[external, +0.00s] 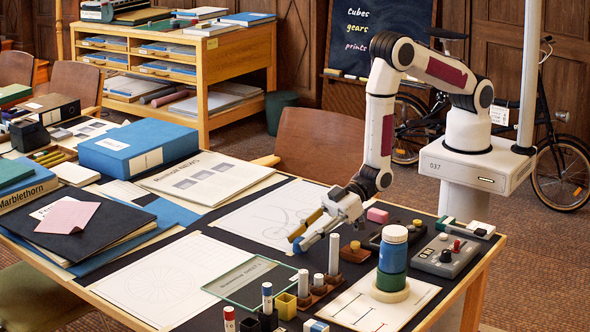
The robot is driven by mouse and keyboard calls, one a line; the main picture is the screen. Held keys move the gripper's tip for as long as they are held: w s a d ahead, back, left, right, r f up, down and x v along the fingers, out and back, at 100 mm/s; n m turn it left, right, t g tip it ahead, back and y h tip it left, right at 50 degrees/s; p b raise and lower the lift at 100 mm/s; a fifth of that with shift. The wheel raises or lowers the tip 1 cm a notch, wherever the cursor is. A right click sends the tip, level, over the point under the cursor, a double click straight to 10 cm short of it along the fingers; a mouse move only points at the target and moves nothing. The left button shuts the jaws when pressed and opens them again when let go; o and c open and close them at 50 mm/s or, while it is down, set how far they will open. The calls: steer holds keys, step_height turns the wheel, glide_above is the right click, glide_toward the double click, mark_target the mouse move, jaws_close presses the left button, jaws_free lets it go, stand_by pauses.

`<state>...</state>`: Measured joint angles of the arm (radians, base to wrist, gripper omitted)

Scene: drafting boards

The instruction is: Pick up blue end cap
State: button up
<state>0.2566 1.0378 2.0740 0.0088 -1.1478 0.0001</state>
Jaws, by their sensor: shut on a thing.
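My gripper (303,237) reaches down and left over the dark mat, near the right edge of the white drawing sheet. It is shut on a small blue piece (305,243), which I take to be the blue end cap. The piece is small and partly hidden by the fingers, so its shape is unclear. A yellow-brown part (307,226) shows just above the blue one. I cannot tell whether the held piece touches the table.
Close by are white cylinders in a brown holder (320,290), a glass plate (245,280), a stacked blue-and-green jar (393,255), a pink block (377,215) and a grey control box (446,256). A blue box (125,160) lies at left. The front-left sheet (155,275) is mostly clear.

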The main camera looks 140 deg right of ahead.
mark_target(304, 237)
steer(key=shift+r, duration=0.8)
jaws_close()
steer(key=shift+r, duration=3.75)
steer(key=shift+f, duration=0.15)
